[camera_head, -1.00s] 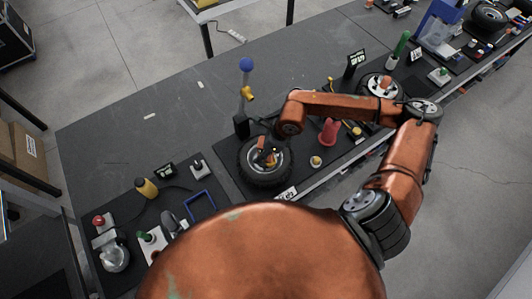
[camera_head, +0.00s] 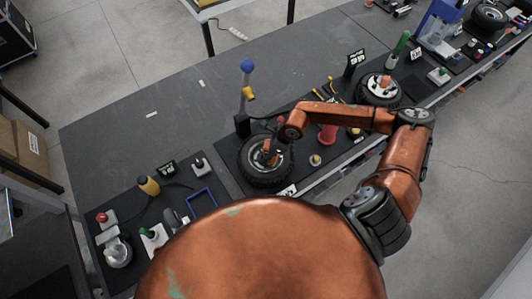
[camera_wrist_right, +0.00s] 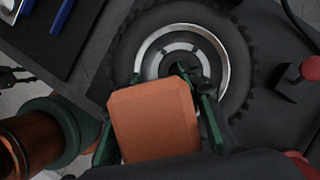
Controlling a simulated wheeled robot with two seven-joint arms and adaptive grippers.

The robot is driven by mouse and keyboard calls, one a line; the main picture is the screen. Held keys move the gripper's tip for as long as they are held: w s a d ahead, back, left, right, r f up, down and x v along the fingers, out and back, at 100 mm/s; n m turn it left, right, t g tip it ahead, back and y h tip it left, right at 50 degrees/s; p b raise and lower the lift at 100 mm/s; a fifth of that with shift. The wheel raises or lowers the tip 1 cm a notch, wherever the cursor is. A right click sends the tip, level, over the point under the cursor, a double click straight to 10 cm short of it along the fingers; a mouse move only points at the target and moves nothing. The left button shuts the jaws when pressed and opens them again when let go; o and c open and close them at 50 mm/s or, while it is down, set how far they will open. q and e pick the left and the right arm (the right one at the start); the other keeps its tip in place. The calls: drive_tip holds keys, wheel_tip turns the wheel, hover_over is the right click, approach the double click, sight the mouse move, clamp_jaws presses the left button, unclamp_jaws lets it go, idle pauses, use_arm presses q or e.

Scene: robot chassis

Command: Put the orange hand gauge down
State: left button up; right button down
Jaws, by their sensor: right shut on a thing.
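My right gripper (camera_head: 270,148) is over the black tyred wheel (camera_head: 251,176) on the workbench. In the right wrist view, its green fingers (camera_wrist_right: 155,105) are shut on the orange hand gauge (camera_wrist_right: 155,122), a blocky orange piece. The gauge lies in front of the wheel's silver rim (camera_wrist_right: 218,62) and hides part of the hub. I cannot tell whether the gauge touches the wheel. In the head view the gauge is small and hard to separate from the gripper. My left gripper is in neither current view.
A stand with a blue ball top (camera_head: 247,66) rises behind the wheel. A red part (camera_head: 327,134) and a second wheel (camera_head: 378,88) are to the right. The bench's back left is mostly clear.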

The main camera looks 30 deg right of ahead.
sight(265, 149)
drive_tip(key=c, duration=1.3)
unclamp_jaws()
drive_tip(key=shift+r, duration=0.15)
drive_tip(key=b+v, duration=0.2)
drive_tip(key=v, duration=0.8)
drive_tip(key=shift+s+d+r, duration=0.1)
drive_tip(key=shift+d, duration=0.05)
drive_tip(key=shift+v, duration=0.75)
